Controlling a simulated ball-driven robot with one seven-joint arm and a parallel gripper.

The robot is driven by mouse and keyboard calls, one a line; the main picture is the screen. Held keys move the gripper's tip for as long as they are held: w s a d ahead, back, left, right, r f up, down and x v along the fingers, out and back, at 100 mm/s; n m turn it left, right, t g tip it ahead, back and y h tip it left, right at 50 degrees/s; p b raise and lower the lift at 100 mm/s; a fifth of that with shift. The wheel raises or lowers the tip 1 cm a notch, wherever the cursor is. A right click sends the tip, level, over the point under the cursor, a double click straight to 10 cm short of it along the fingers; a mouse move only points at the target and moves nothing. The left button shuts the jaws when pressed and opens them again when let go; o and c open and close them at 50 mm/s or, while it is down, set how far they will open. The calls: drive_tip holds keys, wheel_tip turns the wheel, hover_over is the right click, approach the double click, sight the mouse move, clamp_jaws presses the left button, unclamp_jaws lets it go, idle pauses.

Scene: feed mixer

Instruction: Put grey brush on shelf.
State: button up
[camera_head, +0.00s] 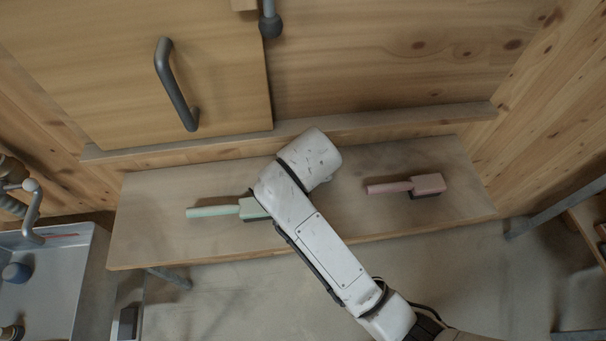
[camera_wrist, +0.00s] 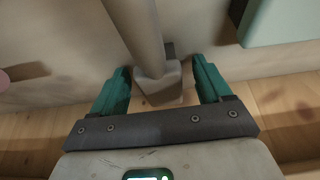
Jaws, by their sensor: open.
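A grey brush (camera_wrist: 158,88) shows in the wrist view, its handle running up to the top edge and its blocky end between my fingers. My gripper (camera_wrist: 162,82) is open, with one teal finger on each side of that end; I cannot tell whether either touches it. In the head view my white arm reaches over the wooden bench and hides both the gripper and the grey brush. A narrow wooden ledge (camera_head: 400,120) runs along the wall behind the bench; I cannot tell whether this is the shelf.
On the bench (camera_head: 150,235) lie a green brush (camera_head: 222,210), left of my arm, and a pink brush (camera_head: 410,187), right of it. A panel with a grey handle (camera_head: 172,85) stands behind. A metal basin (camera_head: 60,270) is at the left.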

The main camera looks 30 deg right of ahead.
drive_tip(key=p+v, duration=0.2)
drive_tip(key=v, duration=0.9)
drive_tip(key=shift+w, duration=0.2)
drive_tip(key=shift+s+a+r, duration=0.1)
drive_tip(key=shift+s+r, duration=0.25)
drive_tip(key=shift+r, duration=0.2)
